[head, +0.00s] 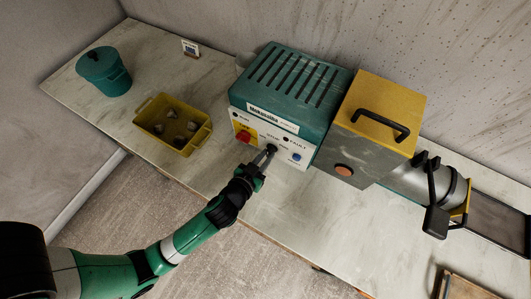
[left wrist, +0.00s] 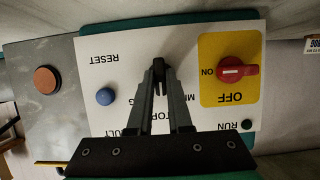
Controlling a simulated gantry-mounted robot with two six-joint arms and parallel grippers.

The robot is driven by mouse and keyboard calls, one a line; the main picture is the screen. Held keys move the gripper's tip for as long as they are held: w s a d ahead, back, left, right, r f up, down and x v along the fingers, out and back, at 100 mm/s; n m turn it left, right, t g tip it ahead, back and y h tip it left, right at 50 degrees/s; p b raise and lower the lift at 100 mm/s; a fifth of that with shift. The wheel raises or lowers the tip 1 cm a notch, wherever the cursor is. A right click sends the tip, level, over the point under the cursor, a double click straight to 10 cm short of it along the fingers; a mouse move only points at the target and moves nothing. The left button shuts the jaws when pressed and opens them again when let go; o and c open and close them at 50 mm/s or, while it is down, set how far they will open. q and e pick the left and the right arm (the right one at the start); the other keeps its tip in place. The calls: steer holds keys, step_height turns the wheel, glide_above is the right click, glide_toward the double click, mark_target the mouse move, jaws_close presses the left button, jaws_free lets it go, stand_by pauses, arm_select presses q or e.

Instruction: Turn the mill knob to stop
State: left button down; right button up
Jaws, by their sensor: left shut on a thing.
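The green control box (head: 290,85) with a white front panel stands against the back of the bench. My left gripper (head: 267,152) reaches up to the panel's middle and is shut on the small black mill knob (head: 271,147). In the left wrist view the panel appears upside down, and the fingertips (left wrist: 160,78) close around the dark knob, which they mostly hide. The knob's pointer direction cannot be seen. The "STOP" lettering is partly covered by the fingers. A red switch (left wrist: 238,71) on a yellow ON/OFF plate and a blue RESET button (left wrist: 105,96) flank the gripper.
A grey machine with a yellow lid (head: 385,105) and an orange button (head: 343,168) adjoins the box, with a metal cylinder (head: 425,183) beyond. A yellow bin (head: 200,138) of clay lumps and a teal pot (head: 104,72) stand left. The bench front is mostly clear.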

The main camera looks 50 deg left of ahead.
arm_select(q)
steer(key=c, duration=0.8)
jaws_free()
steer(key=shift+c, duration=0.2)
steer(key=shift+s, duration=0.1)
steer(key=p+v, duration=0.2)
steer(key=v, duration=0.9)
steer(key=shift+s, duration=0.2)
steer(key=shift+d+r, duration=0.1)
steer(key=shift+r, duration=0.05)
